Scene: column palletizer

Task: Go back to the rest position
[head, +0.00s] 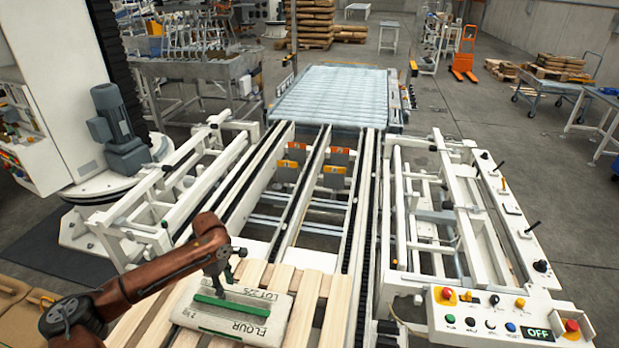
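My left arm comes in from the lower left, and my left gripper (223,285) points down over a flour sack (236,312). The sack is pale with a green stripe and the words "FLOUR" and "LOT 225", and lies flat on a wooden slatted pallet (309,306). The dark fingers are small and overlap the sack in the picture, so I cannot tell whether they touch it or how far apart they are. My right gripper is not in view.
A roller conveyor (336,96) lies beyond the white rails. A control panel (505,318) with buttons and an "OFF" display stands at lower right. A grey motor (119,132) stands at left. An orange pallet jack (465,55) stands on clear floor at back right.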

